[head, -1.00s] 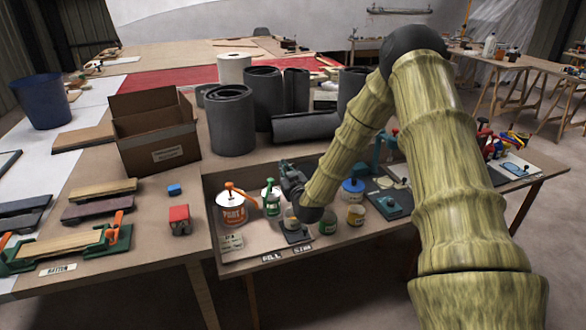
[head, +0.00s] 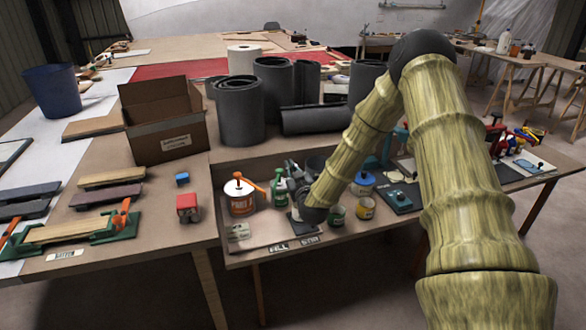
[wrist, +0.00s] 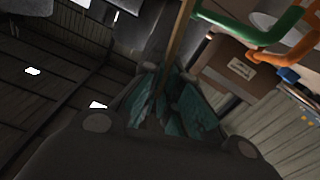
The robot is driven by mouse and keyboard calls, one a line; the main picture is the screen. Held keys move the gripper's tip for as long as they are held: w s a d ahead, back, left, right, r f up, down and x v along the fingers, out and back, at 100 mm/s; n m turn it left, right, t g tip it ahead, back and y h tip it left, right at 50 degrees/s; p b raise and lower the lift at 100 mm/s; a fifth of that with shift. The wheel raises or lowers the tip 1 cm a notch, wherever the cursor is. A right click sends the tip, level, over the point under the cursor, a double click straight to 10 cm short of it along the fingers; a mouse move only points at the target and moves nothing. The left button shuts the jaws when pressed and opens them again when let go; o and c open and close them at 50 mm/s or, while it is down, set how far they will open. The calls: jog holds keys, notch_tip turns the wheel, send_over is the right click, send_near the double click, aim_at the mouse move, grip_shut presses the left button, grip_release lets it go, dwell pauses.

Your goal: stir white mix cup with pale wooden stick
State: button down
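My gripper (wrist: 168,98) has teal finger pads, closed on a thin pale wooden stick (wrist: 178,38) that runs upward from between them in the wrist view. In the head view, my gripper (head: 298,184) is over the front bench tray, between the green pump bottle and the small cans. The stick cannot be made out there. I cannot pick out the white mix cup; my gripper and forearm cover the spot around a dark pad (head: 302,226) at the tray's front.
A paint can (head: 240,204) with an orange pump and a green pump bottle (head: 278,188) stand just left of my gripper. Small cans (head: 365,208) and a blue-lidded tub (head: 363,182) stand right. An open cardboard box (head: 168,140) and dark rolls (head: 238,110) stand behind.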

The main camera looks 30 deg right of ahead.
jog(key=shift+f, duration=0.4)
jog(key=shift+s+d+f+b, duration=0.1)
jog(key=shift+d+f+b, duration=0.1)
jog(key=shift+f+b, duration=0.75)
jog(key=shift+w+d+f+b, duration=0.15)
jog(key=shift+f+b, duration=0.4)
jog(key=shift+f, duration=0.75)
jog(key=shift+s+d+f+b, duration=0.15)
jog(key=shift+d+f+b, duration=0.1)
jog(key=shift+f+b, duration=0.7)
jog(key=shift+f, duration=0.2)
jog(key=shift+d, duration=0.15)
